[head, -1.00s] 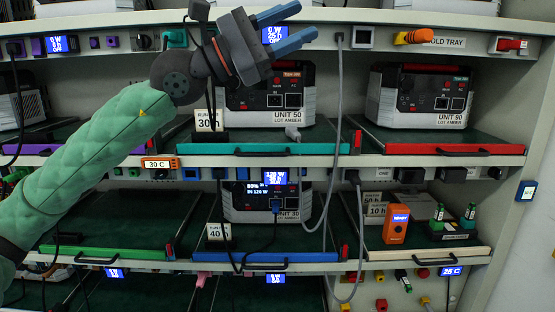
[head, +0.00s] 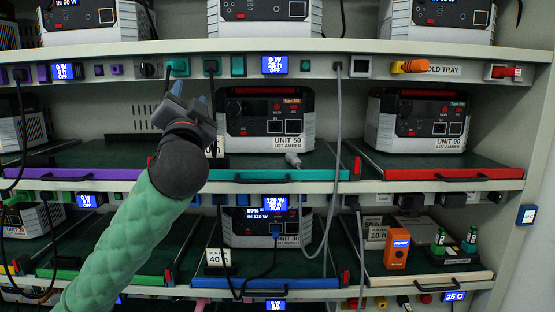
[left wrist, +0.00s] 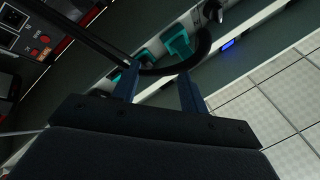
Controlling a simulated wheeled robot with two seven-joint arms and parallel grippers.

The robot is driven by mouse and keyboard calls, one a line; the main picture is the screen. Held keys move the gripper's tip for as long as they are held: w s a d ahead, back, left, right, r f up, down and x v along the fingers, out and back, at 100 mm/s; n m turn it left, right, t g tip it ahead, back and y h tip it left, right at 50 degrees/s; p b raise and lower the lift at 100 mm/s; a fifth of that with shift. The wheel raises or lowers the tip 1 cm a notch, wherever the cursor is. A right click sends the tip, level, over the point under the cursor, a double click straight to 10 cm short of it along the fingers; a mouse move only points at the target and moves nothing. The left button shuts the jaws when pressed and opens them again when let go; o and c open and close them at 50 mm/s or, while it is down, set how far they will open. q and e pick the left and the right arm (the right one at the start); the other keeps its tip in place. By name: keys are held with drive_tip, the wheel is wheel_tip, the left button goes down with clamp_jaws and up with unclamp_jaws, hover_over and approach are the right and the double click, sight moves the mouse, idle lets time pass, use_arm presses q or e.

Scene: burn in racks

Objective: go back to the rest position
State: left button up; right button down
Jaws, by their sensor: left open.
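My left gripper (head: 190,98) is in the head view, in front of the left part of the middle shelf. Its blue fingers point up and are apart, with nothing seen between them. In the left wrist view the two fingers (left wrist: 158,88) stand apart. A teal plug (left wrist: 178,44) with a black cable lies beyond them on the rail; I cannot tell whether the cable touches a finger. My green arm comes up from the bottom left and hides part of the teal tray front. My right gripper is not in view.
Unit 50 (head: 267,122) stands on the middle shelf, right of my gripper, with a grey cable (head: 338,120) hanging beside it. Unit 90 (head: 416,122) is farther right. Teal plugs (head: 177,68) hang from the rail above my gripper. An orange device (head: 397,250) stands lower right.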

use_arm(q)
wheel_tip(320, 180, down, 23)
drive_tip(key=w+n+g+h, duration=0.1)
drive_tip(key=w+g+h, duration=0.15)
drive_tip(key=g, duration=0.45)
drive_tip(key=s+d+f+g+h+p, duration=0.1)
drive_tip(key=s+f+g, duration=0.25)
drive_tip(key=f, duration=0.65)
drive_tip(key=s+d+f+g+h+p, duration=0.15)
drive_tip(key=s+f, duration=0.25)
drive_tip(key=f, duration=0.7)
drive_tip(key=s+d+f+n+g+h+p, duration=0.1)
drive_tip(key=s+f+g, duration=0.8)
drive_tip(key=s+f, duration=2)
drive_tip(key=s+n+p, duration=0.1)
drive_tip(key=s+n, duration=0.1)
drive_tip(key=s, duration=0.2)
drive_tip(key=shift+d, duration=0.15)
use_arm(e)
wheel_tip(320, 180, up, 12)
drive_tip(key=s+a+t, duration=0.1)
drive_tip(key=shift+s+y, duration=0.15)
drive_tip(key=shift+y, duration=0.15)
use_arm(q)
drive_tip(key=shift+s+f, duration=0.1)
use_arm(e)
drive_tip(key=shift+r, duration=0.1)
